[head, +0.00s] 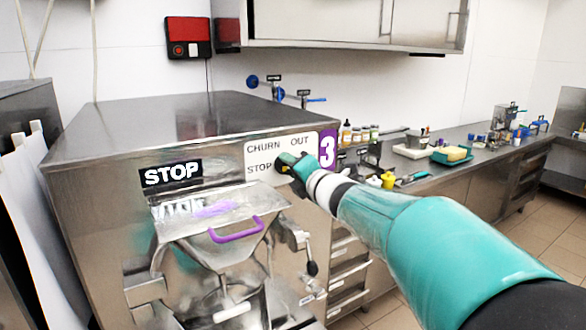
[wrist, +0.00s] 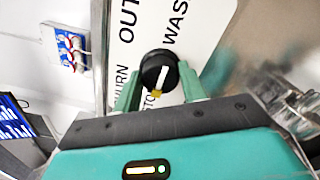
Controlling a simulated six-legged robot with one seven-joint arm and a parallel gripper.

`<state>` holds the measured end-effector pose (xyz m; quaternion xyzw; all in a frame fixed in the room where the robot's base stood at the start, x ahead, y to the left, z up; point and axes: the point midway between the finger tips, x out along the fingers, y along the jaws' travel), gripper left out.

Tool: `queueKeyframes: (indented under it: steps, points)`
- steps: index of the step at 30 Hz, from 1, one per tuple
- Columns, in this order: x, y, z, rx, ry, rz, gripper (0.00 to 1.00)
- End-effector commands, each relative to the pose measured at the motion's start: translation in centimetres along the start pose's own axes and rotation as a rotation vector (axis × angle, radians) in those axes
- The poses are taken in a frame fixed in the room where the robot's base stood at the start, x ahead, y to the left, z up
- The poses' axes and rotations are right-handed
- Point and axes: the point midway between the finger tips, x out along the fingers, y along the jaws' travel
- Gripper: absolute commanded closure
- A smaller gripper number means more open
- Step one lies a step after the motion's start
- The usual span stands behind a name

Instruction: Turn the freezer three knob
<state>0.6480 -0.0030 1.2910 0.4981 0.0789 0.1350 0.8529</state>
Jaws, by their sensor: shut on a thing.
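The freezer three (head: 110,130) is a steel machine with a purple "3" plate (head: 327,150) on its front right. Its white label panel (head: 262,150) reads CHURN, OUT and STOP, and WAS shows in the wrist view. The black round knob (wrist: 158,60) has a white pointer line with a yellow tip, directed at the partly hidden STOP lettering. My gripper (head: 286,166) is at the panel, its two green fingers (wrist: 159,72) on either side of the knob and shut on it. In the head view my gripper mostly hides the knob. A black sign on the front reads STOP (head: 171,173).
Below the panel are a hopper lid with a purple handle (head: 237,230) and a metal lever (head: 297,240). A red box (head: 188,38) hangs on the wall. At right, a steel counter (head: 480,160) carries jars, a green tray (head: 452,156) and small items.

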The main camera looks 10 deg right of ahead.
Motion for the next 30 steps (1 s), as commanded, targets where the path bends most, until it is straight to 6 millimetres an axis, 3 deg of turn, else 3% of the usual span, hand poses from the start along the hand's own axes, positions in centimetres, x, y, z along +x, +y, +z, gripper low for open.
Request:
queueKeyframes:
  steps: [16, 17, 19, 30]
  points:
    - [0.13, 0.32, 0.09, -0.029, -0.001, 0.006, 0.81]
    - [0.13, 0.32, 0.09, -0.029, -0.001, 0.006, 0.53]
    - [0.13, 0.30, 0.07, -0.028, -0.001, 0.005, 0.39]
    - [-0.32, 0.13, 0.07, -0.026, -0.001, 0.002, 0.37]
